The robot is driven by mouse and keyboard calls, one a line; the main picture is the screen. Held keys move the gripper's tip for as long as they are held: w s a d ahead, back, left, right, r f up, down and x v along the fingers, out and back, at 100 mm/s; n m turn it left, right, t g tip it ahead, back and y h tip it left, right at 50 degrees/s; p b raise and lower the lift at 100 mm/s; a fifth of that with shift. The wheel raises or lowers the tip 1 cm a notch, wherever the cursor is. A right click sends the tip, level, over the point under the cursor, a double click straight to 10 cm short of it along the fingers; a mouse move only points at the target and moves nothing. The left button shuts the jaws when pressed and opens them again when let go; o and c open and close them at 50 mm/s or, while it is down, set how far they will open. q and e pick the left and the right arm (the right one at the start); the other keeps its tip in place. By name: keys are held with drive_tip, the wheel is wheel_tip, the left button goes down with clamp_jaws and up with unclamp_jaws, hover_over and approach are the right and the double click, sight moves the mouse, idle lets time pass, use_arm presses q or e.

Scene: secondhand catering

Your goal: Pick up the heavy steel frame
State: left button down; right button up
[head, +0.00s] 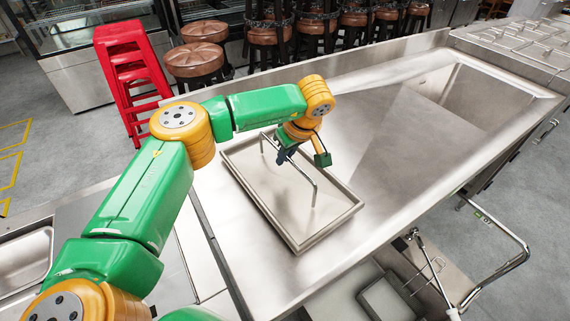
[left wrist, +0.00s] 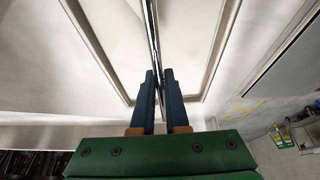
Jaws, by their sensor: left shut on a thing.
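The steel frame (head: 331,230) is a shallow rectangular steel piece with a raised rim, lying on the steel counter. A thin raised handle bar (head: 304,173) runs lengthwise above it on upright legs. My left gripper (head: 285,154) is over the far half of the frame, shut on the handle bar. In the left wrist view, the blue fingers (left wrist: 159,76) close on both sides of the bar (left wrist: 152,35), and the frame's rim (left wrist: 221,55) shows beyond. My fingers hide part of the bar. My right gripper is not clearly visible.
The steel counter (head: 370,150) is clear right of the frame, up to a sunken sink basin (head: 470,95). Red stacked stools (head: 125,65) and brown round stools (head: 195,58) stand behind the counter. A bent steel pipe (head: 515,250) sticks out at the front right.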

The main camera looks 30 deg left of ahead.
use_arm(q)
drive_tip(key=w+d+r+p, duration=0.1)
drive_tip(key=d+r+p, duration=1)
drive_tip(key=d, duration=0.3)
drive_tip(key=shift+w+r, duration=0.35)
